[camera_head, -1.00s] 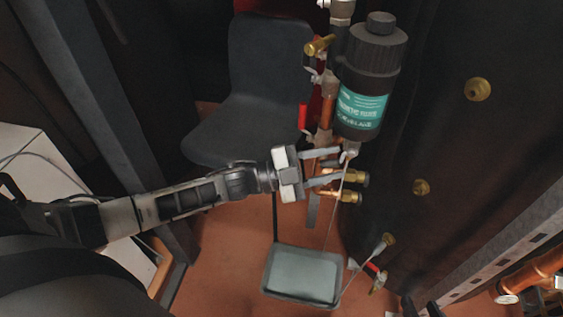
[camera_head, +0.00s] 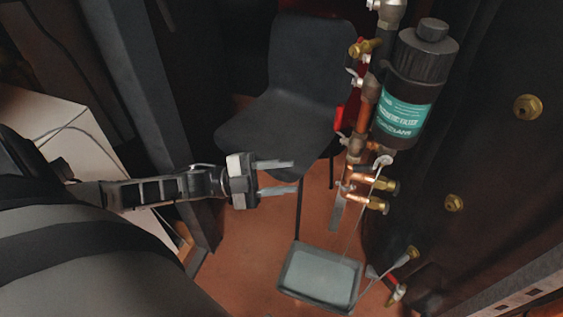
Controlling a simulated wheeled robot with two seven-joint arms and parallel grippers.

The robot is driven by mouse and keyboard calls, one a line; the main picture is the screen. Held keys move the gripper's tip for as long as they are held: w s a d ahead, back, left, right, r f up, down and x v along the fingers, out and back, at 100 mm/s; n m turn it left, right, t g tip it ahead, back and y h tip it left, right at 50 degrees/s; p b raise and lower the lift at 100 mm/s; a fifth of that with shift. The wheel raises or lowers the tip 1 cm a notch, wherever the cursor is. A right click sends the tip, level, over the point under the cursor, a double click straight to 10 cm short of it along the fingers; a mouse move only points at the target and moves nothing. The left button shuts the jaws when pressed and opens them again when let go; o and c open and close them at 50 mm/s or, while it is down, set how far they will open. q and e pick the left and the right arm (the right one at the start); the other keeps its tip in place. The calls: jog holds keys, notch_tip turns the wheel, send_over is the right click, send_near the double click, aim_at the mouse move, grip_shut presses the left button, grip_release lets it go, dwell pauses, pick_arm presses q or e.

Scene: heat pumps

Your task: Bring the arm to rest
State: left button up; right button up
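My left gripper (camera_head: 278,177) comes in from the left, with its two pale fingers spread apart and nothing between them. It points right, towards the copper pipe with brass valves (camera_head: 366,192), with a clear gap between fingertips and pipe. Part of the dark chair shows behind it. My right gripper is not in the view.
A black filter canister with a teal label (camera_head: 404,118) hangs on the pipework. A dark chair (camera_head: 290,95) stands behind, and a grey tray (camera_head: 287,283) lies on the reddish floor below. A white box (camera_head: 50,115) is at the left. A dark panel is at the right.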

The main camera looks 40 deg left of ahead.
pick_arm(q)
jog(key=shift+d, duration=0.1)
dwell(0.4)
